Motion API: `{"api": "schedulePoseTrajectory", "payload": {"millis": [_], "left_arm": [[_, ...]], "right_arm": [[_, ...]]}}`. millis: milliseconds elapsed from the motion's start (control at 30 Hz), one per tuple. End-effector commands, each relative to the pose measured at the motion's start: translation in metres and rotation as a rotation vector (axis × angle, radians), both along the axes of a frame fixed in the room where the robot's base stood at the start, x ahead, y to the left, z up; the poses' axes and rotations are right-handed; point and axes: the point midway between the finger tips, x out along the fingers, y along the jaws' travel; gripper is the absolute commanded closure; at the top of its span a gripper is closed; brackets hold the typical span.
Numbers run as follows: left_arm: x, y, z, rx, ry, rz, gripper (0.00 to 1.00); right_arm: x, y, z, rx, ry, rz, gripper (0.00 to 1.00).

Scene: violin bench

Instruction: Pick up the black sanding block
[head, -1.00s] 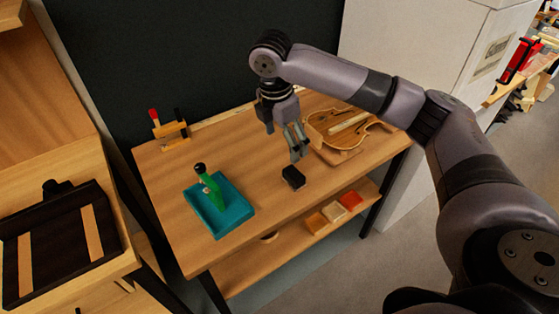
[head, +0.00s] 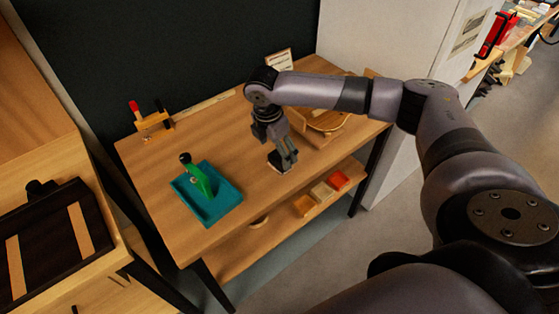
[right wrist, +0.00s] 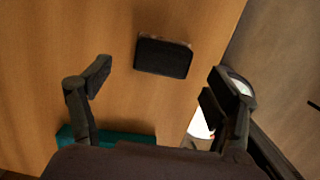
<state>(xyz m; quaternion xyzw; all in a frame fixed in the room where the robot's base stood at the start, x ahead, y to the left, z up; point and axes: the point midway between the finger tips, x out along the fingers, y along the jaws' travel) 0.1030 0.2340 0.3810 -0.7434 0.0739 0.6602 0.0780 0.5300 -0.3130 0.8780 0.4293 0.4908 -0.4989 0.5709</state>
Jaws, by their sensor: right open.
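The black sanding block (right wrist: 163,57) lies on the wooden bench top, ahead of and between the open fingers in the right wrist view. In the head view the block (head: 279,167) is mostly hidden behind my right gripper (head: 285,163), which is low over it. My right gripper also shows in the right wrist view (right wrist: 156,88), with its two fingers wide apart and nothing between the tips. I cannot tell from these views how high the fingertips are above the bench. My left gripper is not in view.
A teal tray (head: 231,209) with a green-handled tool (head: 200,178) sits left of the gripper. A violin body (head: 330,122) lies behind, partly covered by my arm. A tool rack (head: 153,124) stands at the back left. Small coloured blocks (head: 322,191) lie on the shelf below.

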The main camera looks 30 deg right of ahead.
Motion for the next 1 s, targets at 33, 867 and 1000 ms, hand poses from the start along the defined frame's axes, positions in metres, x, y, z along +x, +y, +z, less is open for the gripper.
{"api": "schedulePoseTrajectory", "payload": {"millis": [33,867,1000], "left_arm": [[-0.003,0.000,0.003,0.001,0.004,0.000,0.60],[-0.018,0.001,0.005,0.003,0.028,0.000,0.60],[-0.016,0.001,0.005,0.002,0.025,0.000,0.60]], "right_arm": [[-0.001,-0.003,-0.006,-0.001,0.004,-0.002,0.18],[-0.002,-0.011,-0.043,0.000,0.000,0.000,0.38],[-0.002,-0.011,-0.043,0.000,0.000,0.000,0.47]]}}
